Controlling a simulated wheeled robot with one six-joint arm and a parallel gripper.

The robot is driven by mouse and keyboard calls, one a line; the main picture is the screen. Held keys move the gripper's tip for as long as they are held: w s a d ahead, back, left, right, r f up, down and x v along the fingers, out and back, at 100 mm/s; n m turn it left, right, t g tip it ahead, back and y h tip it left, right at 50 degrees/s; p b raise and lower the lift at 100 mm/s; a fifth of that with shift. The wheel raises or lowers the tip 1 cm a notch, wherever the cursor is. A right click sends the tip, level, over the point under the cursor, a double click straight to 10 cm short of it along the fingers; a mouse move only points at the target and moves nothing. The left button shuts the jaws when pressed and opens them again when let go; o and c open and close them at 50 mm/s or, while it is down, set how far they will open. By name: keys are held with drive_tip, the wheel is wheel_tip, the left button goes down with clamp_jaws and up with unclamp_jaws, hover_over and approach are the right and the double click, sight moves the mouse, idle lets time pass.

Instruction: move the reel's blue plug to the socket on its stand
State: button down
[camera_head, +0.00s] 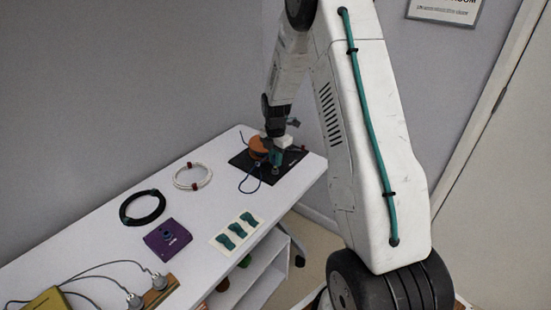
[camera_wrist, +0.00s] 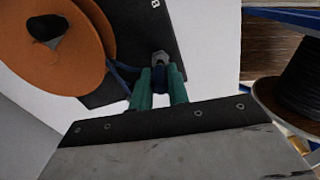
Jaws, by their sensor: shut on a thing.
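The orange reel (camera_head: 258,146) stands on a black board (camera_head: 240,161) at the far end of the white table; the reel (camera_wrist: 55,45) fills the top left of the wrist view. My gripper (camera_head: 276,158) is low over the board, right beside the reel. In the wrist view its teal fingers (camera_wrist: 159,84) are shut on the blue plug (camera_wrist: 158,76), which shows between the fingertips. A blue cord (camera_wrist: 124,67) runs from the reel to the plug. A grey metal piece (camera_wrist: 161,58) sits just beyond the plug; whether they touch or join, I cannot tell.
On the table lie a white cable coil (camera_head: 192,176), a black cable coil (camera_head: 142,207), a purple box (camera_head: 167,238), a white card with teal pieces (camera_head: 237,230), and grey plugs on a wooden strip (camera_head: 160,290). A dark spool (camera_wrist: 295,85) shows at the wrist view's right.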

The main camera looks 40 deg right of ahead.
drive_tip(key=shift+f, duration=0.85)
idle(0.5)
drive_tip(key=c, duration=1.3)
unclamp_jaws()
drive_tip(key=shift+r, duration=0.1)
drive_tip(key=shift+r, duration=3.65)
